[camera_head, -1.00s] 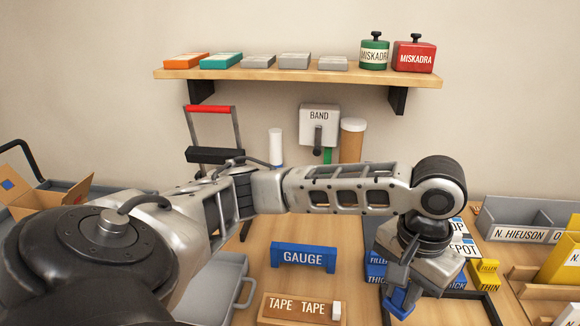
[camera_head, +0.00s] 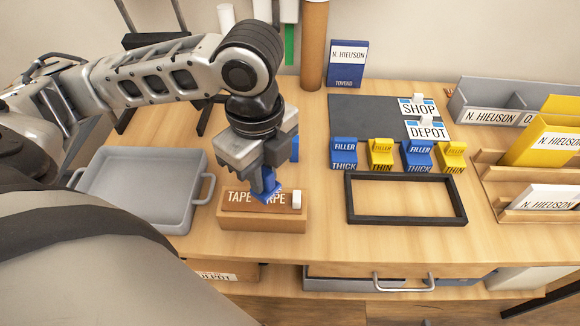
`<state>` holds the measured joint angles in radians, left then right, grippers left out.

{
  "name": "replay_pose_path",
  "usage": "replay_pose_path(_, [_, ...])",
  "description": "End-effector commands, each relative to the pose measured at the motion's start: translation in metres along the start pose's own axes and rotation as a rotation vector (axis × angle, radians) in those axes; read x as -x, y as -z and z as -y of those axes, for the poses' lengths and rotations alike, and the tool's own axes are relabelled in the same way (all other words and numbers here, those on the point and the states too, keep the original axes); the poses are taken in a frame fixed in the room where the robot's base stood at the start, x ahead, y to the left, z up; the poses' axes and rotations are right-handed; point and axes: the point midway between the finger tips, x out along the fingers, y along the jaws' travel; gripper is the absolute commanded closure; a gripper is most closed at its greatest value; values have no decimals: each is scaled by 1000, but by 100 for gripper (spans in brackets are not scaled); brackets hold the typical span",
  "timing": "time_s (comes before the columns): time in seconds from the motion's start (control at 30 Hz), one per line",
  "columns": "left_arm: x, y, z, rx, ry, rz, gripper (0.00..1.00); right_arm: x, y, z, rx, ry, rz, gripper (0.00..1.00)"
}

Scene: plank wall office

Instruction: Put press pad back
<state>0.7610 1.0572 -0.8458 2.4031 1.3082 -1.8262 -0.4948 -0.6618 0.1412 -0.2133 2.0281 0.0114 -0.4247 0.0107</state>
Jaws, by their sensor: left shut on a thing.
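My left gripper (camera_head: 265,180) points down over the wooden tape block (camera_head: 262,222). It is shut on a small blue piece (camera_head: 266,187), mostly hidden between the fingers. The piece covers part of the block's lettering; I cannot tell whether it touches the block. No label names a press pad, and I cannot tell for sure that this piece is it. A blue edge (camera_head: 295,148) shows behind the gripper, probably the gauge's end. The dark press-like stand (camera_head: 150,40) at the upper left is partly cut off. My right gripper is not in view.
A grey tray (camera_head: 140,200) stands left of the tape block. To the right are an empty black frame (camera_head: 350,205), several blue and yellow fillers (camera_head: 344,152), a dark mat (camera_head: 365,125) and wooden racks (camera_head: 490,180). Bare tabletop lies between block and frame.

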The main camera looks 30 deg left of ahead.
Motion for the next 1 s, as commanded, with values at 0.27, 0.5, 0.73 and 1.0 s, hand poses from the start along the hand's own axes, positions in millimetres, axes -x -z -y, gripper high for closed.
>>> replay_pose_path(0.27, [-11, -9, 12, -138, -1, 2, 98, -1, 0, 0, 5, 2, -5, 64])
replay_pose_path(0.5, [-37, -29, 68, -136, -1, 2, 98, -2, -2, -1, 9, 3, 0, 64])
replay_pose_path(0.73, [-78, -43, 104, -137, -3, 1, 98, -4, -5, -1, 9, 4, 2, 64])
replay_pose_path(1.0, [-97, -48, 120, -140, -1, 2, 98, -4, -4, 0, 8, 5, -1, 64])
